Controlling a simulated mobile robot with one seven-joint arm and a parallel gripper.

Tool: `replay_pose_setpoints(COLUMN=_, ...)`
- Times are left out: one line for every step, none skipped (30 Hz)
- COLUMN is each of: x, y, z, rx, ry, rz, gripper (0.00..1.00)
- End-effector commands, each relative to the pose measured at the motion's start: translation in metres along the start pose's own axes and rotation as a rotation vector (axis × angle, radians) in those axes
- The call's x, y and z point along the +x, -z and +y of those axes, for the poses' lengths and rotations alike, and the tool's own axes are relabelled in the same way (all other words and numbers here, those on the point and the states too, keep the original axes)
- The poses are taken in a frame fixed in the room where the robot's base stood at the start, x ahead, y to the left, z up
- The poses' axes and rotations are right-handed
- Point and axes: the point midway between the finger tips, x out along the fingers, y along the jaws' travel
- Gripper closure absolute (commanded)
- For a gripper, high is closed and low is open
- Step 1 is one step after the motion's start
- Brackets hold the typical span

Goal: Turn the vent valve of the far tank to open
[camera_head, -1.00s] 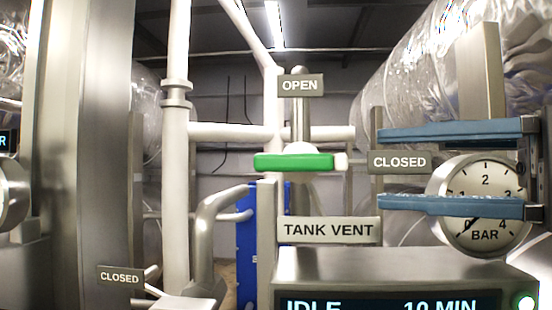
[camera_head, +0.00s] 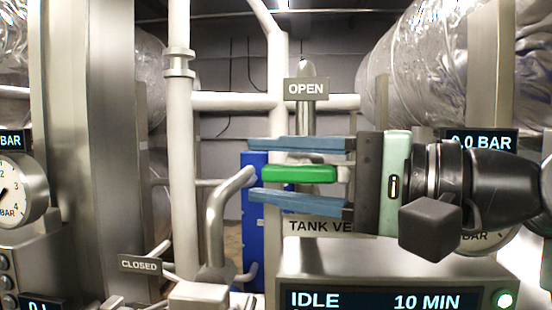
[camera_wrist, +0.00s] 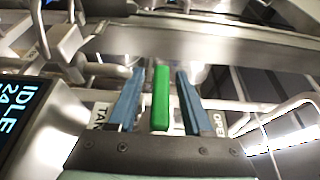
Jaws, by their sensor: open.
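The green vent valve handle (camera_head: 298,174) lies level, below the OPEN sign (camera_head: 306,89) and above the partly covered TANK VENT sign (camera_head: 318,226). My gripper (camera_head: 252,170) comes in from the right with its blue fingers open, one above and one below the handle. In the wrist view the green handle (camera_wrist: 160,98) stands between the two fingers (camera_wrist: 160,72), with a visible gap on each side. The CLOSED sign beside this valve is hidden behind my gripper.
Below is a control box with a display (camera_head: 385,299) reading IDLE and 10 MIN. A bent metal pipe (camera_head: 222,215) and a white upright pipe (camera_head: 179,140) stand to the left. Another CLOSED sign (camera_head: 139,264) is at lower left. A foil-wrapped tank (camera_head: 425,60) is behind my arm.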

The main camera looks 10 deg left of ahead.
Motion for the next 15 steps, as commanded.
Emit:
replay_pose_setpoints(x=0.0004, y=0.0000, z=0.0003, rx=0.000, ry=0.000, rz=0.000, gripper=0.50)
replay_pose_setpoints(x=0.0004, y=0.0000, z=0.0004, rx=0.000, ry=0.000, rz=0.000, gripper=0.50)
replay_pose_setpoints(x=0.0003, y=0.0000, z=0.0004, rx=0.000, ry=0.000, rz=0.000, gripper=0.50)
replay_pose_setpoints(x=0.0002, y=0.0000, z=0.0004, rx=0.000, ry=0.000, rz=0.000, gripper=0.50)
replay_pose_setpoints(x=0.0002, y=0.0000, z=0.0004, rx=0.000, ry=0.000, rz=0.000, gripper=0.50)
replay_pose_setpoints(x=0.0001, y=0.0000, z=0.0004, rx=0.000, ry=0.000, rz=0.000, gripper=0.52)
replay_pose_setpoints(x=0.0001, y=0.0000, z=0.0004, rx=0.000, ry=0.000, rz=0.000, gripper=0.57)
replay_pose_setpoints(x=0.0000, y=0.0000, z=0.0003, rx=0.000, ry=0.000, rz=0.000, gripper=0.63)
replay_pose_setpoints(x=0.0000, y=0.0000, z=0.0003, rx=0.000, ry=0.000, rz=0.000, gripper=0.70)
replay_pose_setpoints(x=0.0000, y=0.0000, z=0.0003, rx=0.000, ry=0.000, rz=0.000, gripper=0.75)
replay_pose_setpoints(x=-0.0001, y=0.0000, z=0.0003, rx=0.000, ry=0.000, rz=0.000, gripper=0.81)
replay_pose_setpoints(x=-0.0001, y=0.0000, z=0.0002, rx=0.000, ry=0.000, rz=0.000, gripper=0.88)
replay_pose_setpoints(x=-0.0001, y=0.0000, z=0.0002, rx=0.000, ry=0.000, rz=0.000, gripper=0.93)
replay_pose_setpoints(x=-0.0001, y=0.0000, z=0.0002, rx=0.000, ry=0.000, rz=0.000, gripper=0.99)
replay_pose_setpoints(x=-0.0001, y=0.0000, z=0.0001, rx=0.000, ry=0.000, rz=0.000, gripper=1.00)
